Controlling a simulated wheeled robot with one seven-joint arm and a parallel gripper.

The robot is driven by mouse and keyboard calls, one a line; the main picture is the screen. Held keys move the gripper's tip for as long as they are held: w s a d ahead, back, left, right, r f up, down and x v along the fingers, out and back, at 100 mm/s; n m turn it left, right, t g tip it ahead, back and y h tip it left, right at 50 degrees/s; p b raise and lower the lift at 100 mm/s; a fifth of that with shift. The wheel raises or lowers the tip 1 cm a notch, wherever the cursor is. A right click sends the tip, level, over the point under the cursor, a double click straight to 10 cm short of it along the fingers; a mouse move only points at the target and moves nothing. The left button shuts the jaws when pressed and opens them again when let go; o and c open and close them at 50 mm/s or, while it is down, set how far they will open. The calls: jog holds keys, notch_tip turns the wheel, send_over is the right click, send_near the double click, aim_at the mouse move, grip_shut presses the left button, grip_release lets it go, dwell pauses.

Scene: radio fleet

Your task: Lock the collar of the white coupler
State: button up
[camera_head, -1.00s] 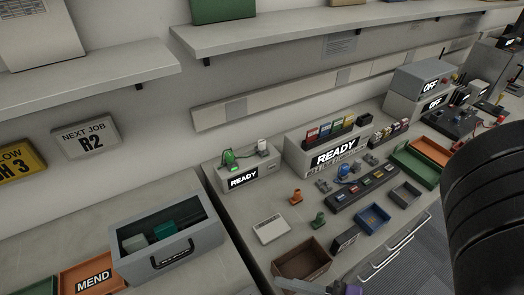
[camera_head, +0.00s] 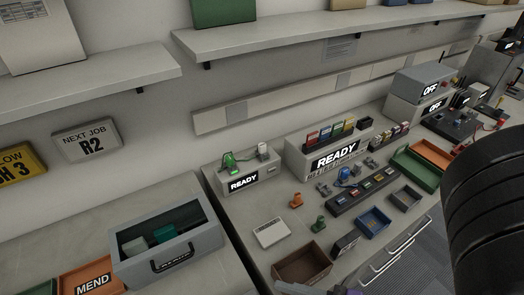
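A white coupler (camera_head: 262,149) stands on the right of the top of a small grey box whose sign reads READY (camera_head: 243,183). A green coupler (camera_head: 229,161) stands to its left on the same box. The white coupler is too small here to tell how its collar sits. My gripper is not clearly visible; a small grey piece at the bottom edge may be part of my arm. The large black ribbed shape at the right is part of my arm, well apart from the coupler.
A larger grey unit (camera_head: 300,160) with a READY sign stands to the right. An orange piece (camera_head: 296,201), a green piece (camera_head: 318,225), a white scale-like plate (camera_head: 271,233) and a brown tray (camera_head: 300,264) lie in front. Shelves overhang the back.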

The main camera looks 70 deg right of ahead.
jog(key=shift+o, duration=1)
jog(key=shift+w+d+r, duration=0.15)
jog(key=shift+w, duration=0.05)
jog(key=w+d+r+m+t+h+p, duration=0.3)
jog(key=w+d+h, duration=0.4)
jog(key=w+d, duration=1)
jog(key=m+g+y, duration=0.3)
jog(key=m+g, duration=0.4)
jog(key=g, duration=0.8)
send_over(263, 145)
jog(key=s+a, duration=0.2)
jog(key=f, duration=0.4)
jog(key=shift+w+d+p, duration=0.15)
jog(key=shift+w+p, duration=0.1)
jog(key=shift+p, duration=0.1)
jog(key=shift+y, duration=0.3)
jog(key=shift+a+p+x, duration=0.15)
jog(key=shift+p+x, duration=0.1)
jog(key=shift+x, duration=1.7)
jog(key=shift+a+p+x, duration=0.1)
jog(key=shift+p+x, duration=0.1)
jog(key=shift+x, duration=1.75)
